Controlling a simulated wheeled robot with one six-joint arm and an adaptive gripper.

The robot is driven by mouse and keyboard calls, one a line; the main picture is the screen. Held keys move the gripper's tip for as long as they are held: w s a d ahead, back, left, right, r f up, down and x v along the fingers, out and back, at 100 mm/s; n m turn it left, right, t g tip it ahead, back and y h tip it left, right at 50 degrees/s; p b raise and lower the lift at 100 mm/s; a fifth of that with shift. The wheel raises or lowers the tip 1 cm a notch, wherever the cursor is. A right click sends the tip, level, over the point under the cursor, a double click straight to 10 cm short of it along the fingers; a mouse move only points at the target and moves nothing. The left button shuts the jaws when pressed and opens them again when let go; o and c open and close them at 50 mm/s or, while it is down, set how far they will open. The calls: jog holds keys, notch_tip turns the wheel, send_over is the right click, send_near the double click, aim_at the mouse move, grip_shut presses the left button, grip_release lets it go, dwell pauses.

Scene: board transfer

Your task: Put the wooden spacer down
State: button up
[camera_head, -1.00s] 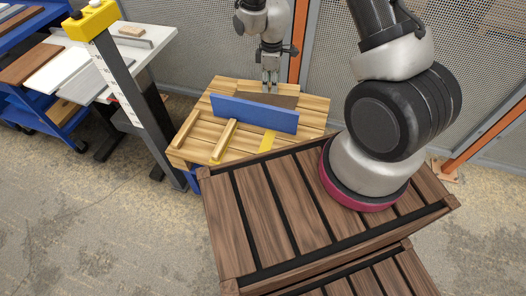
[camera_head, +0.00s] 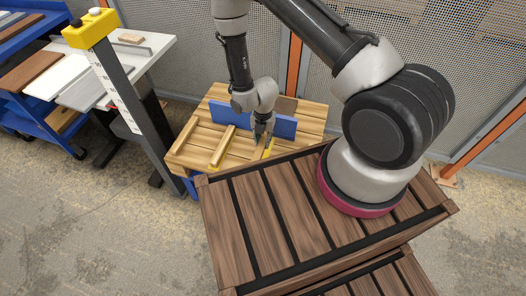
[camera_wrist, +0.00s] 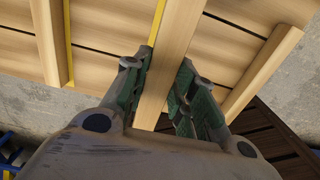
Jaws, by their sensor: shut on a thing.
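My gripper (camera_head: 262,137) is low over the slatted wooden bench top, in front of the standing blue board (camera_head: 232,112). In the wrist view its two fingers (camera_wrist: 168,95) are shut on the wooden spacer (camera_wrist: 172,55), a pale bar running away between them. A yellow marking (camera_head: 268,149) shows beside the gripper, and a yellow line (camera_wrist: 157,22) runs along the spacer's left side in the wrist view.
Two wooden bars (camera_head: 187,133) (camera_head: 223,147) lie left on the bench top (camera_head: 205,145). A yellow-topped post (camera_head: 90,28) stands left. My dark slatted deck is in front.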

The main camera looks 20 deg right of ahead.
notch_tip(320, 180, down, 8)
jog(key=shift+r, duration=0.1)
dwell(0.4)
jog(key=o, duration=1.1)
jog(key=shift+c, duration=0.2)
